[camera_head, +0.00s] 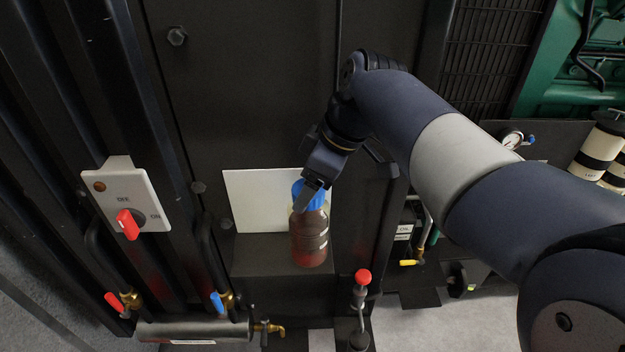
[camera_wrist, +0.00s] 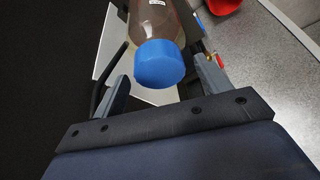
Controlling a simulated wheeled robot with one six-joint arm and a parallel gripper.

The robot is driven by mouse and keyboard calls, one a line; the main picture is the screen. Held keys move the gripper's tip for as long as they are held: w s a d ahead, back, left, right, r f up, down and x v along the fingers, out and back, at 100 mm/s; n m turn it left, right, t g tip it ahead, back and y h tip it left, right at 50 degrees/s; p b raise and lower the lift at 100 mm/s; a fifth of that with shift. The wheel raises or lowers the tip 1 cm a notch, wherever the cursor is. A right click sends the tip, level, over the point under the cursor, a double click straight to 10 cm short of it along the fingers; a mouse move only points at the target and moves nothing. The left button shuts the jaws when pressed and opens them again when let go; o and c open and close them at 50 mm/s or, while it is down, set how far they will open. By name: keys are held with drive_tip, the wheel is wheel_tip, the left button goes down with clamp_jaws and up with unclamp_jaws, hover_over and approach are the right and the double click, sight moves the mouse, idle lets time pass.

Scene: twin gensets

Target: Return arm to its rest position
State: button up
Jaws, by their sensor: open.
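My arm reaches in from the right in the head view, and my gripper (camera_head: 308,196) is at the blue cap of a bottle. The bottle (camera_head: 309,240) holds reddish-brown liquid and stands upright on a dark ledge (camera_head: 262,262) in front of a white panel (camera_head: 258,200). In the wrist view my gripper (camera_wrist: 160,88) is open, with one finger on each side of the blue cap (camera_wrist: 159,64). A gap shows between the cap and the fingers there. The far side of the bottle is hidden.
A switch box with a red knob (camera_head: 128,223) is at the left. Below are a red-handled valve (camera_head: 114,301), a blue-handled valve (camera_head: 217,302) and a red-topped lever (camera_head: 362,278). A gauge (camera_head: 512,139) and green machinery (camera_head: 590,60) stand behind the arm at the right.

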drive_tip(key=shift+n, duration=0.7)
drive_tip(key=shift+g, duration=0.3)
drive_tip(key=c, duration=1.1)
drive_tip(key=shift+s+m+t+h, duration=0.15)
drive_tip(key=shift+m+t, duration=0.25)
drive_tip(key=shift+m, duration=0.75)
drive_tip(key=shift+w+m+t+h, duration=0.15)
drive_tip(key=shift+m+t, duration=0.25)
drive_tip(key=shift+m, duration=0.75)
drive_tip(key=shift+s+a, duration=0.1)
drive_tip(key=shift+s+m+t+h, duration=0.1)
drive_tip(key=shift+m+t+h, duration=0.2)
drive_tip(key=shift+m, duration=0.5)
drive_tip(key=shift+a+m+t+h, duration=0.1)
drive_tip(key=shift+m+t+h, duration=0.25)
drive_tip(key=shift+m, duration=1.15)
